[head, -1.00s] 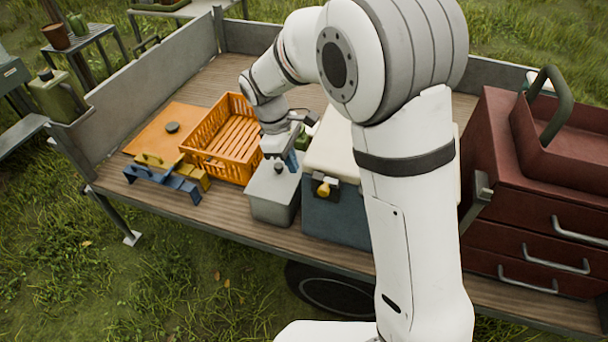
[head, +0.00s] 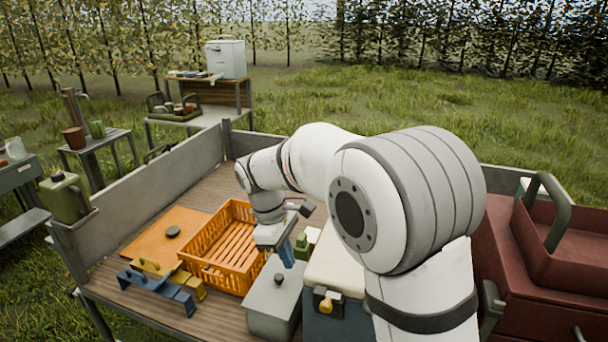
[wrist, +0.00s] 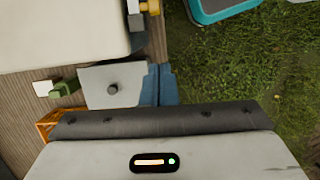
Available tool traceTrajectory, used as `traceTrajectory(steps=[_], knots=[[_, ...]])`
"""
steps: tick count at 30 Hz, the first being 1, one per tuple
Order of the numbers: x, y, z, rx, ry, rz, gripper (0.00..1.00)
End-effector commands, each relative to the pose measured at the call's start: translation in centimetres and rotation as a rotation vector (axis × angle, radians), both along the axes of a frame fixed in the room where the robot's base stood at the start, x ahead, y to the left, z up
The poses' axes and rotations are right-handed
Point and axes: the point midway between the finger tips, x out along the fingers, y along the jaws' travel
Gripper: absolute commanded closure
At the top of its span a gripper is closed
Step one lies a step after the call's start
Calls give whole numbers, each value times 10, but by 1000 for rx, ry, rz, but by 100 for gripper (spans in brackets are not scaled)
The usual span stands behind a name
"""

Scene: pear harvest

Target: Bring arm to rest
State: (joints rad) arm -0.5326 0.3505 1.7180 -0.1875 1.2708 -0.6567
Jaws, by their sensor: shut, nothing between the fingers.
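My gripper (head: 288,252) has blue fingers and hangs in the air over the grey lidded box (head: 268,310) on the trailer bed. In the wrist view its fingers (wrist: 158,84) are together with nothing between them. The box's lid with its dark knob shows just left of the fingers in the wrist view. My white arm is bent and reaches over the trailer from the right.
An empty orange crate (head: 212,271) stands left of the box. A cooler with a cream lid (head: 338,262) stands right of it. An orange board (head: 150,238) and blue and yellow brackets (head: 160,287) lie left. A red toolbox (head: 560,300) stands far right.

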Motion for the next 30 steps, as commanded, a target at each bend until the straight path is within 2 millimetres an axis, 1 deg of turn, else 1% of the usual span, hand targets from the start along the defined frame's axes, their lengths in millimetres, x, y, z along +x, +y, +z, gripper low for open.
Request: traceTrajectory(steps=[2,5,6,8,9,12,14,15,18,21,24,27,30], knots=[[-4,-14,9,17,-22,-51,100],[-16,-43,24,50,-67,-165,100],[-23,-57,30,67,-90,-221,100],[-35,-78,39,94,-127,-314,100],[-44,-91,44,111,-149,-376,100],[-68,-122,53,155,-209,-530,100],[-84,-139,56,180,-245,-623,100],[-95,-149,57,197,-268,-686,100],[-122,-172,58,240,-327,-840,100],[-148,-190,55,280,-380,-982,100],[-169,-202,49,311,-424,-1097,100],[-183,-208,45,334,-453,-1176,100],[-189,-211,42,347,-470,-1216,100]])
